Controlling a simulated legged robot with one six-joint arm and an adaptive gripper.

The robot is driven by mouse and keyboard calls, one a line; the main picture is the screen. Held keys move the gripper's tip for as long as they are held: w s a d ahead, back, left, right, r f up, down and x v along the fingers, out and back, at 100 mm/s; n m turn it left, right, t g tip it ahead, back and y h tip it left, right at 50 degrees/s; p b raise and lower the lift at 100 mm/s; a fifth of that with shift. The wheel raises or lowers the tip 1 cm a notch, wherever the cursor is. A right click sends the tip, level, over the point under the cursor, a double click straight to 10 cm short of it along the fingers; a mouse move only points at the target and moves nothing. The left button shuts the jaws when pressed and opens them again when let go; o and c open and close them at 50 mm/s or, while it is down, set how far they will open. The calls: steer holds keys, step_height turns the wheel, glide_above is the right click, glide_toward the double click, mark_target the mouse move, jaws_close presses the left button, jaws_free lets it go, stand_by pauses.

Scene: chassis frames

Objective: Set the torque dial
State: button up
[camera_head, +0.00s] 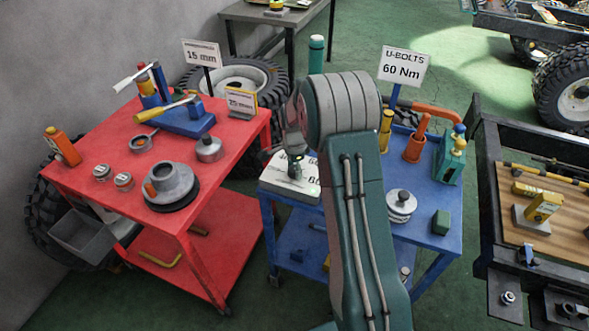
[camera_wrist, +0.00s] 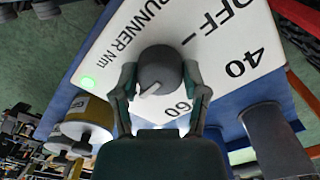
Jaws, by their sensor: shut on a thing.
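The torque dial is a dark grey round knob (camera_wrist: 160,68) with a pale pointer mark, on a white panel (camera_wrist: 115,45) lettered OFF, 40, 60 and "RUNNER Nm". In the wrist view the pointer mark points to the lower left, while the 60 is at lower right. My gripper (camera_wrist: 160,84) is shut on the knob, one finger each side; its body hides the panel's lower part. In the head view the panel (camera_head: 272,180) lies at the left end of the blue cart, with my gripper (camera_head: 296,168) over it. A sign (camera_head: 404,66) reads "U-BOLTS 60 Nm".
A green light (camera_wrist: 88,83) glows on the panel. A red cart (camera_head: 92,146) with parts stands left. A chassis frame (camera_head: 488,185) is right.

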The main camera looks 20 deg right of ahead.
mark_target(293, 169)
steer(key=shift+a+f+m, duration=0.1)
steer(key=shift+f+m, duration=0.05)
steer(key=shift+m, duration=0.25)
steer(key=o, duration=1.1)
steer(key=shift+o, duration=0.2)
step_height(293, 169, up, 12)
